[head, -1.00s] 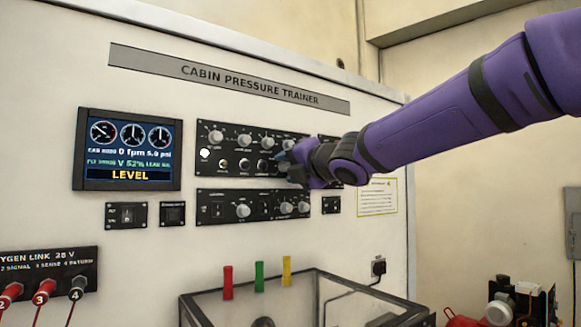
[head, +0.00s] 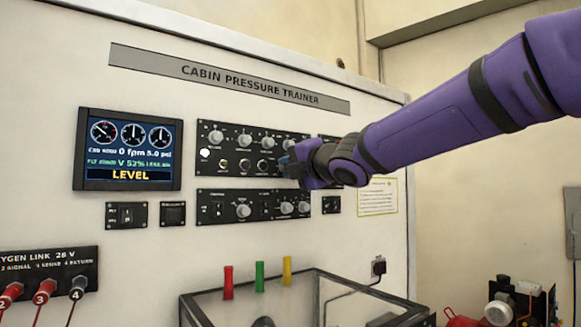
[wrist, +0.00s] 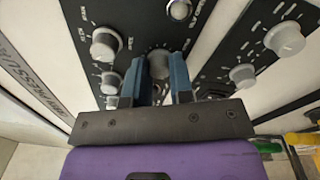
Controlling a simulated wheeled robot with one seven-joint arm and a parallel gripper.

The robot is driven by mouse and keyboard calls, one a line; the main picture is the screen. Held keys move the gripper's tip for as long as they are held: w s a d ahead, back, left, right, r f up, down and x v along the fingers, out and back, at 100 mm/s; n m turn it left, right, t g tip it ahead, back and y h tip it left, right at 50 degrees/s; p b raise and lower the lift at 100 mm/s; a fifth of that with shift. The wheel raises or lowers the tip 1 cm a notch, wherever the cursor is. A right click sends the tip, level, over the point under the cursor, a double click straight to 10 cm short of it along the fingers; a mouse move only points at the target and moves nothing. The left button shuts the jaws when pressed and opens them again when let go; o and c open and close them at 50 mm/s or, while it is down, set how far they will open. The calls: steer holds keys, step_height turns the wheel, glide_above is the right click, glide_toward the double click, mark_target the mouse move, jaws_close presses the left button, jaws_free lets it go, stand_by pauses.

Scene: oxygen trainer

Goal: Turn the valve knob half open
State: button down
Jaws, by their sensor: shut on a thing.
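The valve knob (wrist: 158,64) is a grey round knob on the upper black control panel (head: 228,169). In the wrist view it sits between the two blue fingers of my gripper (wrist: 158,80), which is shut on it. In the head view my gripper (head: 290,163) is at the right end of that panel and hides the knob. The screen (head: 127,150) at the left shows gauges, "0 fpm", "5.0 psi", "V 52%" and the word LEVEL.
Other grey knobs (wrist: 105,44) sit close beside the fingers. A lower knob panel (head: 224,207) is below. A clear box (head: 300,275) with red, green and yellow tabs stands in front. Cable plugs (head: 43,289) are at lower left.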

steer(key=m, duration=1.3)
steer(key=m+t+h, duration=0.1)
steer(key=m, duration=1.2)
steer(key=shift+f, duration=0.15)
steer(key=shift+m, duration=0.3)
steer(key=c, duration=1)
jaws_free()
steer(key=shift+s, duration=0.1)
steer(key=v, duration=1)
steer(key=shift+s, duration=0.4)
steer(key=shift+d, duration=0.1)
